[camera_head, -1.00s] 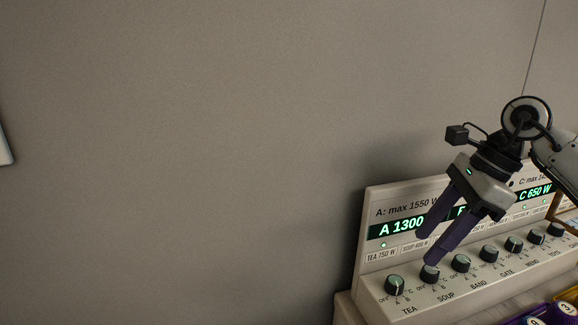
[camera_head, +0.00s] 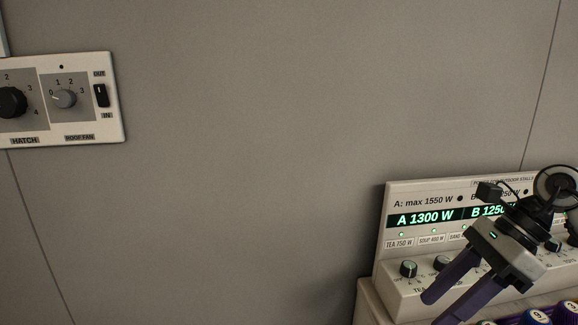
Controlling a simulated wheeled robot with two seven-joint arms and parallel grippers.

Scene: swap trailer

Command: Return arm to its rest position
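My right gripper (camera_head: 436,309) comes in from the right at the lower right. Its two purple fingers point down and left, with a gap between them and nothing held. It is in front of the power panel (camera_head: 383,220), covering part of the knob row and the right side of the display. The panel reads "A 1300 W" and, partly hidden, "B 1250". The TEA knob (camera_head: 408,268) and the knob beside it (camera_head: 442,263) show left of the fingers. My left gripper is not in view.
A wall panel (camera_head: 118,128) at the left carries a HATCH knob (camera_head: 12,102), a ROOF FAN knob (camera_head: 64,98) and an OUT/IN switch (camera_head: 101,95). Numbered purple items (camera_head: 537,316) sit at the lower right edge. Bare grey wall fills the middle.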

